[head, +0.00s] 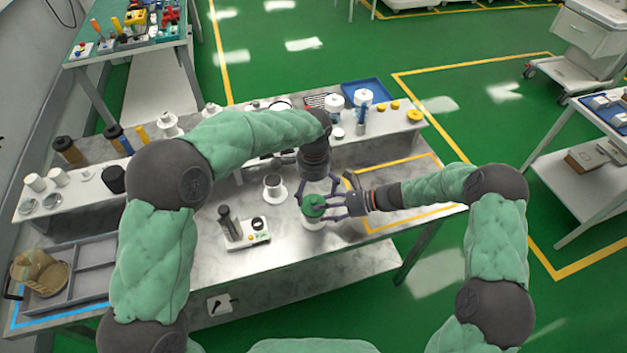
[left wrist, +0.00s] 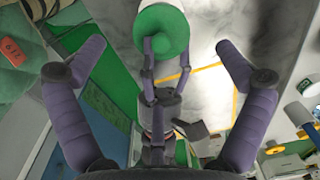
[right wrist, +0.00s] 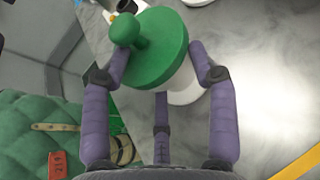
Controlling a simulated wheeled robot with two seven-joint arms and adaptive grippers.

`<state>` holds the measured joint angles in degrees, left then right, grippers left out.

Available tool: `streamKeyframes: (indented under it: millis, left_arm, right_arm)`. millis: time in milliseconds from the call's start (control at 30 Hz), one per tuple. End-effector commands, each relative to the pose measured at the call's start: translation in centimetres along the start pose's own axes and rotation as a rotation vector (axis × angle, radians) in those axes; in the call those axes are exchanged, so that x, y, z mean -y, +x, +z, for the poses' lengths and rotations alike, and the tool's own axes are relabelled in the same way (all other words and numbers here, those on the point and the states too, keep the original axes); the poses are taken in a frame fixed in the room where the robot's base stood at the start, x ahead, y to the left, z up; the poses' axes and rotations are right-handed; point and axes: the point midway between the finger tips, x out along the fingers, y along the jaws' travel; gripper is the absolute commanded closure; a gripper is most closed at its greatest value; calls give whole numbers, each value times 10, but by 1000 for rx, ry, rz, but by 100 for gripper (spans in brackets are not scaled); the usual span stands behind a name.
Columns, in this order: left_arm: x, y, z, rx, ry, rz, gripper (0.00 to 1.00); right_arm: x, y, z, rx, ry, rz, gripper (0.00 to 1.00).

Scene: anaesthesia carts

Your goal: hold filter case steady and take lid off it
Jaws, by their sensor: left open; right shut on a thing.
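The filter case is a white round body (head: 313,223) with a green knobbed lid (head: 313,203) on it, upright on the grey table near its front edge. The lid also shows in the left wrist view (left wrist: 160,32) and the right wrist view (right wrist: 160,50), where the white body (right wrist: 187,88) shows below it. My right gripper (head: 322,208) comes from the right and is shut on the case; whether its fingertips press the body or the lid rim is hard to tell. My left gripper (head: 325,184) is open above the case, its fingers spread, holding nothing.
A small device with a dark upright cylinder (head: 228,224) stands left of the case. A white cup-like piece with a dark top (head: 273,187) is behind it. A raised shelf (head: 385,125) with jars runs along the back. A grey divided tray (head: 95,258) is at far left.

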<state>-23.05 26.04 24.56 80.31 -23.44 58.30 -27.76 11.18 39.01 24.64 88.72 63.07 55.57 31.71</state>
Motion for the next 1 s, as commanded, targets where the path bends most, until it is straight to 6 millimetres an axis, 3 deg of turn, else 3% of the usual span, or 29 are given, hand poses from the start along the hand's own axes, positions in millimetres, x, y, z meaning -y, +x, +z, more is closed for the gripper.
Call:
streamKeyframes:
  millis: [200, 400, 600, 900, 1000]
  left_arm:
    - [0, 39, 0, 2, 0, 2, 0]
    - [0, 64, 0, 1, 0, 2, 0]
    - [0, 75, 0, -1, 1, 0, 0]
    - [0, 77, 0, -1, 1, 0, 0]
    - [0, 76, 0, -1, 0, 0, 28]
  right_arm:
    - [-6, 4, -7, -7, 7, 11, 100]
    - [-7, 5, -7, -7, 8, 12, 100]
    - [-7, 5, -8, -7, 9, 14, 100]
    - [-8, 5, -8, -8, 9, 15, 100]
    - [-8, 5, -8, -8, 10, 15, 100]
